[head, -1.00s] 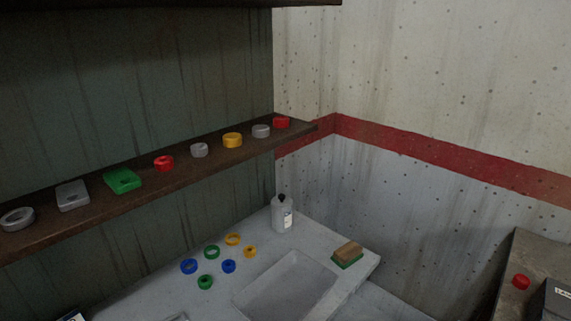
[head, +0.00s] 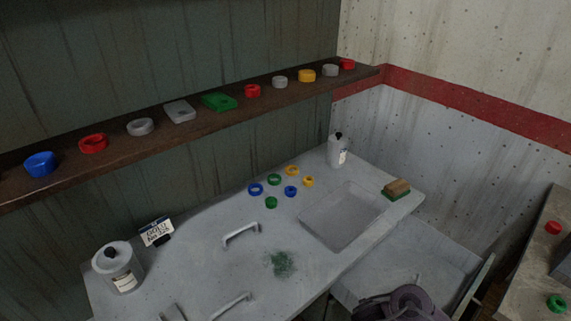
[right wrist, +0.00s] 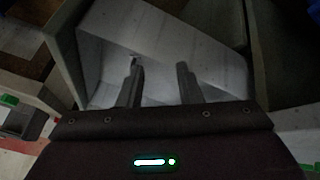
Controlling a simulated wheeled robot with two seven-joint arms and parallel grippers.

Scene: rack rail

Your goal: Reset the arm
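My right gripper (right wrist: 158,78) shows in the right wrist view with its two dark fingers apart and nothing visible between them. A pale grey tilted surface lies beyond the fingers; I cannot tell what it belongs to. In the head view a dark rounded part of my own arm shows at the bottom edge, right of the middle, in front of the grey worktop (head: 215,275). My left gripper is in neither view.
A brown shelf (head: 130,145) holds several coloured rings. The worktop carries a sink (head: 340,218), a white bottle (head: 338,152), a sponge (head: 396,189), a grey canister (head: 118,272), a handle (head: 241,233) and several small rings. A side bench (head: 525,262) stands at right.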

